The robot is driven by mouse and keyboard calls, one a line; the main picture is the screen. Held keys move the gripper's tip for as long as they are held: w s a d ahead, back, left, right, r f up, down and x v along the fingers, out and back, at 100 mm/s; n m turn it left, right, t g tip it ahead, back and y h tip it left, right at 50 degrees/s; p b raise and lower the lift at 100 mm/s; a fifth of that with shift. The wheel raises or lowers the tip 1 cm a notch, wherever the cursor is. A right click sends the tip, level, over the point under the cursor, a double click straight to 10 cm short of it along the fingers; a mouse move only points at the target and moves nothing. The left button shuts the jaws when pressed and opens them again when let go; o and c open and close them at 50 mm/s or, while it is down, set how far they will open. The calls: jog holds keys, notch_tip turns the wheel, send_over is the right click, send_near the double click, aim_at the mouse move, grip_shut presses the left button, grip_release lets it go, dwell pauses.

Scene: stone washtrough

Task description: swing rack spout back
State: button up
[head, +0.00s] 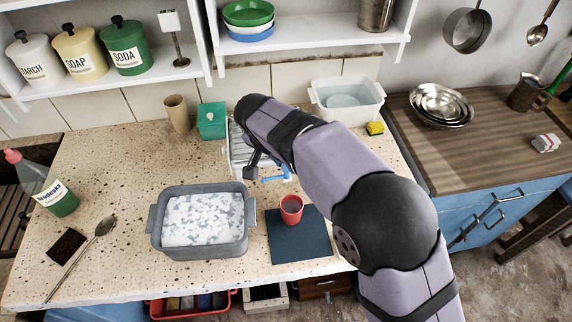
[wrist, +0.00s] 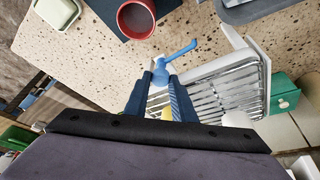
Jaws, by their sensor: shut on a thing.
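The dish rack (head: 236,150) is a white frame with metal wires, mostly behind my arm in the head view. It shows more fully in the wrist view (wrist: 222,92). Its blue spout (head: 276,179) sticks out low at the rack's front. In the wrist view the spout (wrist: 182,50) points up and right from a thicker blue part between my fingertips. My gripper (wrist: 161,82) is shut on the spout at that thicker part. In the head view my gripper (head: 251,172) is dark and partly hidden by my arm. The rack end of the spout is hidden by the fingers.
A red cup (head: 291,209) stands on a dark mat (head: 290,246) just in front of the spout. A grey basin (head: 199,252) with suds is at left front. A teal box (head: 211,122) stands by the rack. A white tub (head: 347,112) and yellow sponge (head: 375,129) are behind my arm.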

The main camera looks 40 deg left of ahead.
jog(key=shift+m, duration=0.4)
jog(key=o, duration=1)
jog(key=shift+r, duration=0.1)
jog(key=shift+a+r, duration=0.1)
jog(key=shift+a, duration=0.05)
jog(key=shift+s+r+p, duration=0.1)
jog(key=shift+r+p, duration=0.2)
jog(key=shift+r, duration=0.1)
jog(key=p+v, duration=0.3)
jog(key=v, duration=0.3)
jog(key=shift+s+r+p, duration=0.3)
jog(key=shift+r, duration=0.05)
